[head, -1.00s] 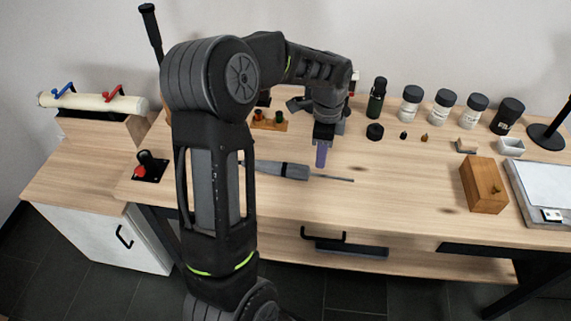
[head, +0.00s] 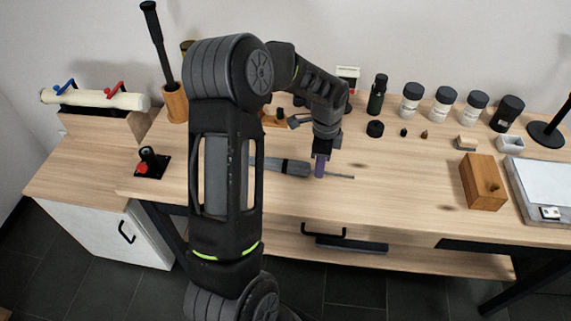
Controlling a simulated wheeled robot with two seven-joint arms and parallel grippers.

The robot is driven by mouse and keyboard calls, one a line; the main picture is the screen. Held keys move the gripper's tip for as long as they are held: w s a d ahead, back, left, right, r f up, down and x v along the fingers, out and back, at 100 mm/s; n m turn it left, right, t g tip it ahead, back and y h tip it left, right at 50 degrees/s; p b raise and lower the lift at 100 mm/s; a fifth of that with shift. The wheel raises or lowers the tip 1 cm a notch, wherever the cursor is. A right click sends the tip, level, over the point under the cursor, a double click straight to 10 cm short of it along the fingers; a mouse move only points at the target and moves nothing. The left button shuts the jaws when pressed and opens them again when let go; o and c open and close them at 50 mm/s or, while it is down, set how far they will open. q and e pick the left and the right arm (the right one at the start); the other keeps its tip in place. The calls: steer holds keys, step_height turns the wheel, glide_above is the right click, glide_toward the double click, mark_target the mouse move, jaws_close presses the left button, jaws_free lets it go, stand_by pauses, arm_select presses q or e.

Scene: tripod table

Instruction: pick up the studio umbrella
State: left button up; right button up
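A long grey and dark piece that I take to be the studio umbrella (head: 285,167) lies flat on the wooden bench. Its thin shaft (head: 343,176) sticks out to the right, and its left end is hidden behind my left arm. My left gripper (head: 320,168) points down at the shaft, just right of the thicker grey part. Its purplish fingers overlap the shaft in the picture. I see them edge-on, so the gap between them and any grasp are unclear. My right gripper is not in view.
Several jars (head: 443,105) and a dark green bottle (head: 377,95) stand along the back. A wooden block (head: 482,184) is at right. A black-handled tool stands in a wooden cup (head: 175,103) at left. The bench front is clear.

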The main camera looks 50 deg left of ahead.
arm_select(q)
step_height(320, 180, down, 2)
steer(key=shift+f, duration=0.1)
steer(key=shift+c, duration=0.4)
jaws_close()
stand_by(0.3)
stand_by(1.1)
